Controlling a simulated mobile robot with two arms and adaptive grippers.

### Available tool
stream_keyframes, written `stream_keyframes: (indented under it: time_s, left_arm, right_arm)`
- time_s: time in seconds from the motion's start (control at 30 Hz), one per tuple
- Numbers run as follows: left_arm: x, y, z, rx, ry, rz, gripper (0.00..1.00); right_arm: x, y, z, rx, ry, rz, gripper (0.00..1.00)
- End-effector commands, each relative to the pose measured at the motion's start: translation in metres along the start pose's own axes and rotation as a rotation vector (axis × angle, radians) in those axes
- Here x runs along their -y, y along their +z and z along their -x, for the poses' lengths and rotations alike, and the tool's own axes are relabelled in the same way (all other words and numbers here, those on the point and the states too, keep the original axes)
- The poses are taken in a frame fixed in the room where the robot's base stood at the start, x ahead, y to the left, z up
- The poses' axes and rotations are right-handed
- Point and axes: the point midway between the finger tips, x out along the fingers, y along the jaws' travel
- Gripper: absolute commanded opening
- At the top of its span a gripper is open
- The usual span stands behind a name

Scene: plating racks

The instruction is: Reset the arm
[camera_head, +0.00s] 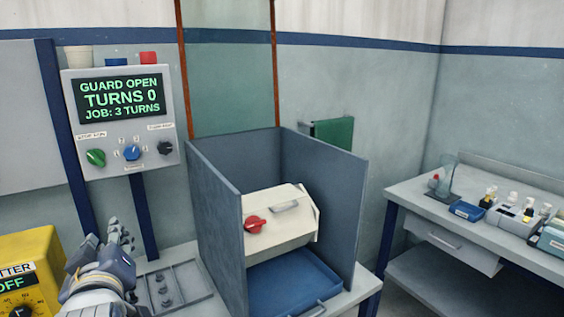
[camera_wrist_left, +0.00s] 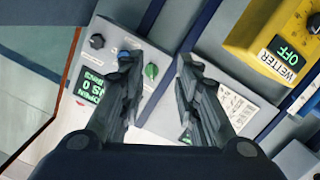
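My left gripper (camera_head: 122,236) is at the lower left in the head view, below the control panel (camera_head: 85,153). In the left wrist view its two fingers (camera_wrist_left: 160,62) are spread apart, with nothing between them. The panel shows behind the fingers there, with the green knob (camera_wrist_left: 151,71) seen through the gap. In the head view the panel's display (camera_head: 119,99) reads "GUARD OPEN, TURNS 0, JOB: 3 TURNS". My right gripper is not in view.
A yellow box (camera_head: 30,248) reading "OFF" stands at the lower left. Grey guard walls (camera_head: 213,205) surround a pale drum with a red knob (camera_head: 255,224) and a blue tray (camera_head: 290,278). A side bench (camera_head: 425,205) with small bottles stands at the right.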

Motion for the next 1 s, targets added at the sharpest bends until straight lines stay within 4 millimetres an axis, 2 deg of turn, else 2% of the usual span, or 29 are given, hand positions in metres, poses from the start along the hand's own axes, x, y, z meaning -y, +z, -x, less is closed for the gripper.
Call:
stream_keyframes:
  time_s: [0.17,0.27,0.43,0.6,0.7,0.8,1.0]
  left_arm:
    - [0.017,0.052,0.0,0.123,-0.001,-0.123,0.3]
    - [0.031,0.092,0.004,0.217,0.004,-0.214,0.3]
    - [0.072,0.181,0.029,0.453,0.03,-0.417,0.3]
    - [0.121,0.264,0.077,0.714,0.083,-0.609,0.3]
    - [0.147,0.3,0.11,0.849,0.123,-0.695,0.3]
    - [0.169,0.326,0.142,0.967,0.159,-0.76,0.3]
    - [0.208,0.362,0.204,1.171,0.232,-0.856,0.3]
  right_arm:
    - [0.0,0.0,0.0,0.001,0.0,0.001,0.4]
    - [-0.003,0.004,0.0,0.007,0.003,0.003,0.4]
    - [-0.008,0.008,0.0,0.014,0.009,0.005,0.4]
    - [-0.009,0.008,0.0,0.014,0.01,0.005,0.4]
    - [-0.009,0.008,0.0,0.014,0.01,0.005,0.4]
    - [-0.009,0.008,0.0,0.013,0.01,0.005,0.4]
    - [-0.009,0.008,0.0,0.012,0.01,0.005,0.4]
